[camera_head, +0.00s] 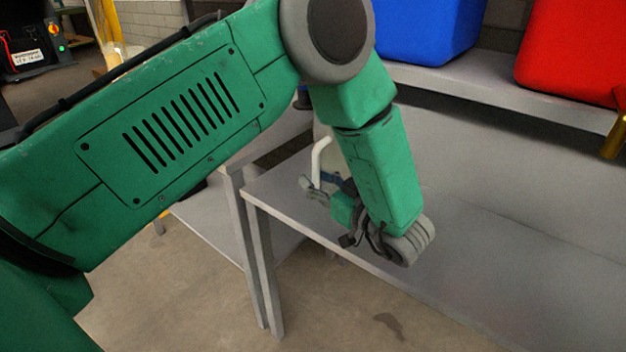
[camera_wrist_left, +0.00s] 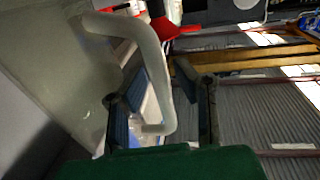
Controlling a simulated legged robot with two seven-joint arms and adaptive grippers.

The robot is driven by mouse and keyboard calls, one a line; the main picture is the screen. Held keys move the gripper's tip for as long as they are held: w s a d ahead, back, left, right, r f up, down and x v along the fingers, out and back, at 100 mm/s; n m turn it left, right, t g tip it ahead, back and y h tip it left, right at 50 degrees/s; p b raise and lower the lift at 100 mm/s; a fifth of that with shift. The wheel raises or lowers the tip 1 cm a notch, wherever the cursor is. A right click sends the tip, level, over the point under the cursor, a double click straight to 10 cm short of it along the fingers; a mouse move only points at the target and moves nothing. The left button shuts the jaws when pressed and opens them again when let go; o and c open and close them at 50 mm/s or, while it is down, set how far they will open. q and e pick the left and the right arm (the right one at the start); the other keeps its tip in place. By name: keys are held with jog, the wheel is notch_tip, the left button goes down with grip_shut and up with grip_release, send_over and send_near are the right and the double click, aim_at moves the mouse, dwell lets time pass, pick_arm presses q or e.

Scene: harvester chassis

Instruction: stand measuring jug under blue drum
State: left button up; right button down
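The blue drum (camera_head: 425,28) stands on a raised grey shelf at the top of the head view. The measuring jug (camera_head: 323,130) is pale, with a white handle (camera_head: 320,160), near the left end of the grey bench; my arm hides most of it. In the left wrist view the jug (camera_wrist_left: 75,75) is large and translucent, and its handle (camera_wrist_left: 158,75) loops toward my left gripper (camera_wrist_left: 160,112). The two fingers are apart, with the handle between them and gaps visible. In the head view my left gripper (camera_head: 322,190) is beside the handle. My right gripper is out of view.
A red drum (camera_head: 575,50) stands on the shelf (camera_head: 480,88) to the right of the blue one. The bench top (camera_head: 500,260) is clear to the right of my left arm. A lower grey table (camera_head: 205,222) adjoins at the left.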

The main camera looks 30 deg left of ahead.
pick_arm(q)
jog(key=v, duration=1.1)
jog(key=shift+d, duration=0.15)
jog(key=shift+s+f, duration=0.1)
jog(key=shift+s, duration=0.1)
